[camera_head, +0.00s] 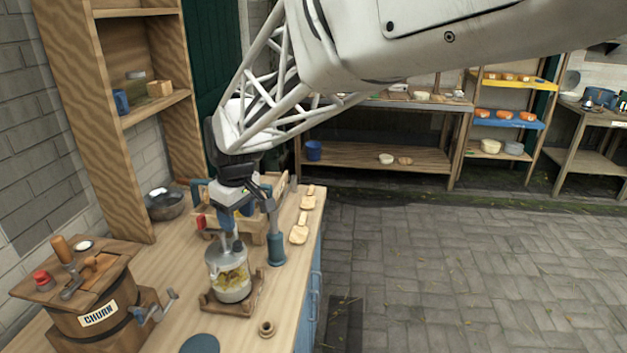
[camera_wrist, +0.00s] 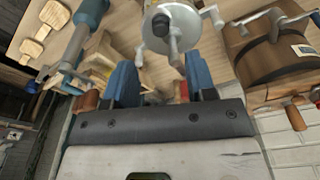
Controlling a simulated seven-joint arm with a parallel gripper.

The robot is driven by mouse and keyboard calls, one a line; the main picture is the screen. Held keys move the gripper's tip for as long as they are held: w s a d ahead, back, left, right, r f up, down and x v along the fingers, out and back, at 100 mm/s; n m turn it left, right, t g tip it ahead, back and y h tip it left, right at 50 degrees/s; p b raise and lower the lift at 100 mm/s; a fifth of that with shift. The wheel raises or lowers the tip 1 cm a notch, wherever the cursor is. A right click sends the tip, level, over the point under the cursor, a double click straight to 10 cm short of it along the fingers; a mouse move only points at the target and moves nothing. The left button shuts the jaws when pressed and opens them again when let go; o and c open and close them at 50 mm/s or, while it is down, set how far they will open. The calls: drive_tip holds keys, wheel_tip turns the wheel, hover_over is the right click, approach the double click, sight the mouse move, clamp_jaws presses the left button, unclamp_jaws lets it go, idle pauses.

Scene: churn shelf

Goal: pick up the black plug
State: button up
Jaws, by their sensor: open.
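My gripper (camera_head: 228,203) is over the wooden counter, above and behind the glass jar churn (camera_head: 232,275). In the wrist view its two blue fingers (camera_wrist: 162,82) stand apart, with no held object visible between them. The jar's metal lid and crank (camera_wrist: 170,28) lie just beyond the fingertips. A small dark shape shows low between the fingers, too unclear to name. The gripper and wrist hide part of the counter and the wooden rack behind the jar.
A wooden barrel churn (camera_head: 97,310) stands at the left front. A teal-handled tool (camera_head: 276,248) stands right of the jar, near wooden scoops (camera_head: 299,230). A metal bowl (camera_head: 165,203) sits by the shelf (camera_head: 155,108). A wooden ring (camera_head: 267,328) lies near the front edge.

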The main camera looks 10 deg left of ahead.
sight(237, 242)
drive_tip(key=shift+a+f, duration=0.15)
drive_tip(key=shift+f, duration=1.1)
drive_tip(key=shift+w+f, duration=0.1)
drive_tip(key=shift+f, duration=0.05)
drive_tip(key=shift+w+a+f, duration=0.1)
drive_tip(key=shift+a+f, duration=0.1)
drive_tip(key=shift+f, duration=1)
drive_tip(key=shift+a+f, duration=0.15)
drive_tip(key=shift+f, duration=1.05)
drive_tip(key=shift+c, duration=0.4)
clamp_jaws()
